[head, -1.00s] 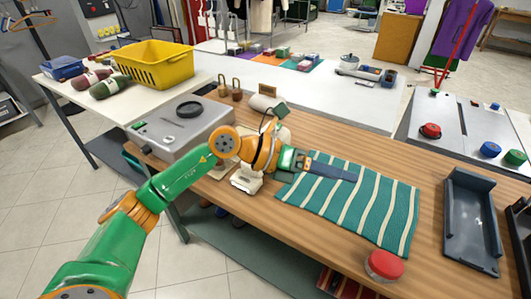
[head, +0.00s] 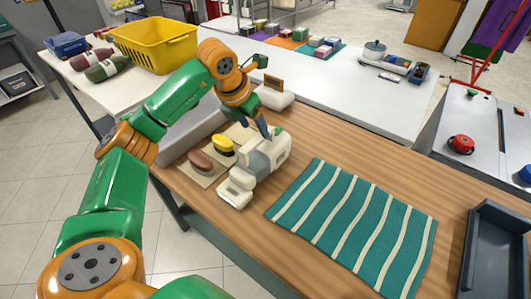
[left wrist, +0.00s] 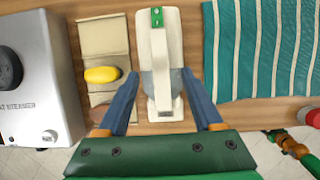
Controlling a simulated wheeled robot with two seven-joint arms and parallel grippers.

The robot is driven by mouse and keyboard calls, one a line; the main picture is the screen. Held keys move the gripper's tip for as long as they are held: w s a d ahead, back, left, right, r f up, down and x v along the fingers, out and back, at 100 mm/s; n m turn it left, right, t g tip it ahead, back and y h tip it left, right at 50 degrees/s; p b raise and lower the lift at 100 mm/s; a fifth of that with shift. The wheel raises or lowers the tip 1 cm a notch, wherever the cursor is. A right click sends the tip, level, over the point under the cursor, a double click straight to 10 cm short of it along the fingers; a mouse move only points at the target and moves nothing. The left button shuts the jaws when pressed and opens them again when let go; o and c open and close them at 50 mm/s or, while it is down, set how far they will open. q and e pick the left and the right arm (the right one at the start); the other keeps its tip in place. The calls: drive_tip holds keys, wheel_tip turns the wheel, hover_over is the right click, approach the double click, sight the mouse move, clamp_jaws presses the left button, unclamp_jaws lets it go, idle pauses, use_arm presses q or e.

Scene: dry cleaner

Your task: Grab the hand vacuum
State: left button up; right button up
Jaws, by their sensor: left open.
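The hand vacuum (head: 262,163) is white with a grey middle and lies on the wooden counter, left of the striped towel. It also shows in the left wrist view (left wrist: 160,42), upright in the picture, with a green patch at its far end. My left gripper (head: 262,128) is over the vacuum and points down. In the left wrist view its two blue fingers (left wrist: 160,82) are open, one on each side of the vacuum's grey part. I cannot tell whether they touch it. My right gripper does not show clearly in either view.
A tan mat (left wrist: 104,38) with a yellow brush (head: 222,144) and a brown brush (head: 201,160) is just left of the vacuum. The grey steamer box (left wrist: 35,80) stands beyond it. The green striped towel (head: 355,225) lies flat to the right. A dark tray (head: 495,250) is far right.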

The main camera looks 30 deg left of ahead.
sight(259, 137)
use_arm(q)
drive_tip(key=p+x, duration=0.1)
drive_tip(key=x, duration=0.3)
drive_tip(key=shift+w+f, duration=0.2)
drive_tip(key=shift+f, duration=0.15)
drive_tip(key=shift+s, duration=0.1)
drive_tip(key=shift+s+r, duration=0.1)
drive_tip(key=shift+f, duration=0.3)
clamp_jaws()
drive_tip(key=shift+r, duration=0.1)
idle(1.1)
